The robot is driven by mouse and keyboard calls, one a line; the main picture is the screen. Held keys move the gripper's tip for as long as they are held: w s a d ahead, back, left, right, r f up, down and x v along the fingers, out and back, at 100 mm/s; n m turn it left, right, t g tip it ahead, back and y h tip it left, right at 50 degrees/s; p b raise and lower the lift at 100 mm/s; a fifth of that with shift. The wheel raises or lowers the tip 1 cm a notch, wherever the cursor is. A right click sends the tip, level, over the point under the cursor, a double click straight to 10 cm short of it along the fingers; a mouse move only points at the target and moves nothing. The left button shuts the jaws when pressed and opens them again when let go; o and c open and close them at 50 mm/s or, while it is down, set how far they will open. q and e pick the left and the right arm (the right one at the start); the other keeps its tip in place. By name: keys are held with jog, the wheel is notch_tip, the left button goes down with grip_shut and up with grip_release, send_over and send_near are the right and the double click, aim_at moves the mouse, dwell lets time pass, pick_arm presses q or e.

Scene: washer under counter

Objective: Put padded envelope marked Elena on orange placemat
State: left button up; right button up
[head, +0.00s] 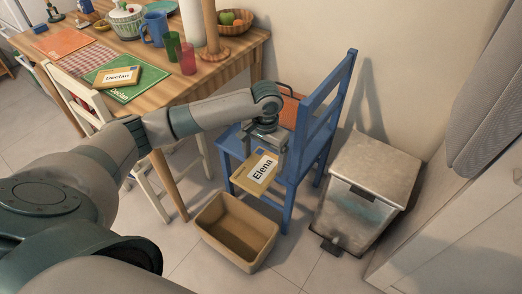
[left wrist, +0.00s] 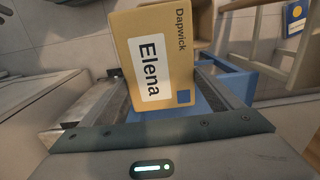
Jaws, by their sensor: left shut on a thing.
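The tan padded envelope (head: 256,184) marked Elena is in the jaws of my left gripper (head: 264,143), over the front of the blue chair's seat. The left wrist view shows the envelope (left wrist: 178,60) between the two fingers, its Elena label facing the camera. I cannot tell whether it touches the seat. The orange placemat (head: 63,43) lies at the far left of the wooden table and its visible surface looks bare. My right gripper is not in view.
On the table, a green placemat (head: 125,92) holds an envelope (head: 118,76) marked Declan. A checkered placemat (head: 88,59), blue pitcher (head: 154,28), cups and pot stand nearby. The blue chair (head: 325,115), cardboard-coloured bin (head: 236,230) and metal pedal bin (head: 368,185) crowd the floor.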

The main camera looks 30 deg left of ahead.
aim_at(266, 186)
pick_arm(q)
jog(key=s+d+r+p, duration=0.1)
jog(key=s+r, duration=0.1)
jog(key=s+d+r+p, duration=0.1)
jog(key=s+d+p, duration=0.1)
jog(key=s+d+r+p, duration=0.2)
jog(key=shift+s+r, duration=0.35)
jog(key=s+d+r+p, duration=0.3)
jog(key=s+r+p, duration=0.1)
jog(key=s, duration=0.3)
jog(key=shift+d+r+n, duration=0.3)
jog(key=shift+d, duration=0.1)
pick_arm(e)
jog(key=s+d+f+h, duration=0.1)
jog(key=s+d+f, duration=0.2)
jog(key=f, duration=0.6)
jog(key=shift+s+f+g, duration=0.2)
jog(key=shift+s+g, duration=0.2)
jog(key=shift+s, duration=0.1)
pick_arm(q)
jog(key=shift+s+a, duration=0.1)
jog(key=shift+s, duration=0.05)
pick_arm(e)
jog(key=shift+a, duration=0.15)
